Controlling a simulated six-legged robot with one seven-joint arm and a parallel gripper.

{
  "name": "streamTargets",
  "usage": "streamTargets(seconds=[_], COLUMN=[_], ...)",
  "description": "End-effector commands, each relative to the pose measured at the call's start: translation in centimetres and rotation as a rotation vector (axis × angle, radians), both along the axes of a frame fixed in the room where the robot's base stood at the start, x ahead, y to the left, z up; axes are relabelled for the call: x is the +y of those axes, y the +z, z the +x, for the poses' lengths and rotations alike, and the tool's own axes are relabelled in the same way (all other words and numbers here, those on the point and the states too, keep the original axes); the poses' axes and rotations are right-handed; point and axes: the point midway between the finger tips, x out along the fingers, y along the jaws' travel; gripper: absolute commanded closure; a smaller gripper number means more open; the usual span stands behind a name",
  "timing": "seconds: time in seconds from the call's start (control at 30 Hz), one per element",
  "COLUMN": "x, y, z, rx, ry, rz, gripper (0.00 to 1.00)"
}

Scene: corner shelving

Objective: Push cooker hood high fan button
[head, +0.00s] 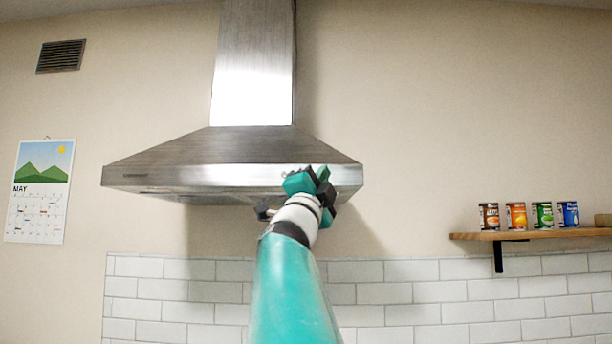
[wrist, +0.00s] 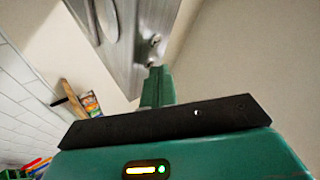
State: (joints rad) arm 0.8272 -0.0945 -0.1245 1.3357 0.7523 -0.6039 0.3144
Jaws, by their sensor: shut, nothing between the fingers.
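The steel cooker hood (head: 170,160) hangs on the wall, with its chimney rising above it. My gripper (head: 306,178) is raised in front of the right part of its front rim and hides that stretch. The wrist view shows the hood (wrist: 138,25) close up, with round fittings on one face. Small round buttons (wrist: 154,40) sit near its edge, just beyond my fingertips. My gripper (wrist: 157,74) is shut and empty there. I cannot tell whether the fingertips touch a button, nor which button is the high fan one.
A wooden shelf (head: 540,234) with several cans (head: 516,216) is on the right wall. White tiles (head: 400,292) cover the lower wall. A calendar (head: 42,190) and a vent grille (head: 61,56) are at left. The wall between hood and shelf is clear.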

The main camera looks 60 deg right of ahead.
Motion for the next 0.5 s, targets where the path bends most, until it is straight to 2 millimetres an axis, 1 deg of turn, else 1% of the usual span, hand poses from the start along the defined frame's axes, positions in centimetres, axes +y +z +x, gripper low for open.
streamTargets(seconds=[0.23, 0.5], x=[0.0, 1.0], y=[0.0, 0.0], z=[0.0, -0.5], rx=[0.000, 0.000], ry=[0.000, 0.001], rz=[0.000, 0.000], gripper=[1.00, 1.00])
